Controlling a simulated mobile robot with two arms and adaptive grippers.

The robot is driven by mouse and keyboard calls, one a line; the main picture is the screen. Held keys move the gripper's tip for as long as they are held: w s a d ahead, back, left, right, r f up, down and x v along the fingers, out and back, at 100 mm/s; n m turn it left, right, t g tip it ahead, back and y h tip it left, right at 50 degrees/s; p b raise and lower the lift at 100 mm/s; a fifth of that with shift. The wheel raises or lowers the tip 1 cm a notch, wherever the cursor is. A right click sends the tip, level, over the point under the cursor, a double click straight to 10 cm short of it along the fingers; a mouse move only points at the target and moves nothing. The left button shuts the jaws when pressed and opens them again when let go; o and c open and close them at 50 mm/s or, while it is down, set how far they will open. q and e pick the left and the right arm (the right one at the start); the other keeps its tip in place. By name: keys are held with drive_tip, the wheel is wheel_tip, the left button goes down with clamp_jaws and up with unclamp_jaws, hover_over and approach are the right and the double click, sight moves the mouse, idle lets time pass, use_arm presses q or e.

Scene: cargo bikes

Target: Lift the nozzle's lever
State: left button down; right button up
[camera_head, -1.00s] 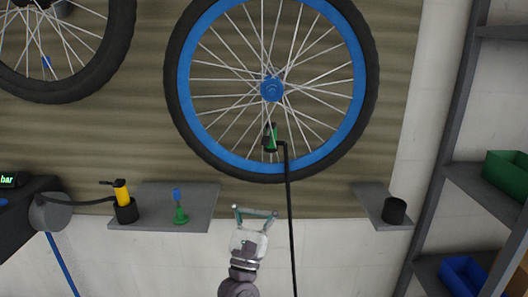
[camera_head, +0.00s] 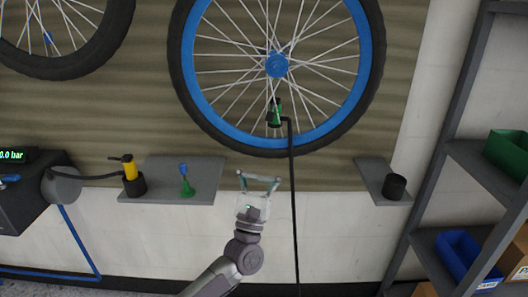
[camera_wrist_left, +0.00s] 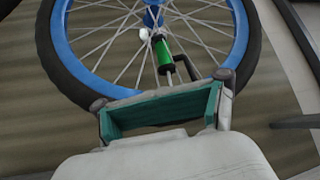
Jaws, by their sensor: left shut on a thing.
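A green and black nozzle (camera_head: 274,113) sits at the lower inner rim of the blue bicycle wheel (camera_head: 237,139), with a black hose (camera_head: 293,200) hanging from it. In the left wrist view the nozzle (camera_wrist_left: 163,55) shows as a green cylinder with a black bent part beside it. I cannot tell the lever's position. My left gripper (camera_head: 258,176) is below the nozzle and apart from it. Its fingertips are well apart and shut on a teal bar (camera_wrist_left: 160,105) that spans them; what the bar is I cannot tell. My right gripper is not in view.
A grey shelf (camera_head: 205,198) at left holds a yellow and black tool in a cup (camera_head: 134,184) and a green and blue piece (camera_head: 186,181). A small shelf (camera_head: 371,173) with a black cup (camera_head: 394,187) is at right. A pump unit (camera_head: 25,210) reads 0.0 bar.

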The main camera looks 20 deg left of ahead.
sight(270, 117)
use_arm(q)
drive_tip(key=p+x, duration=0.1)
drive_tip(key=x, duration=0.7)
drive_tip(key=shift+w+r, duration=0.15)
drive_tip(key=shift+r, duration=0.05)
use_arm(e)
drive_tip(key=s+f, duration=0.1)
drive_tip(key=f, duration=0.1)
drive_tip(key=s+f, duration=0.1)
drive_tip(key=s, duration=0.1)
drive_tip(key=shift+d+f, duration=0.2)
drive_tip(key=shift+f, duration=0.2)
use_arm(q)
drive_tip(key=shift+r+p, duration=0.1)
drive_tip(key=shift+p, duration=0.25)
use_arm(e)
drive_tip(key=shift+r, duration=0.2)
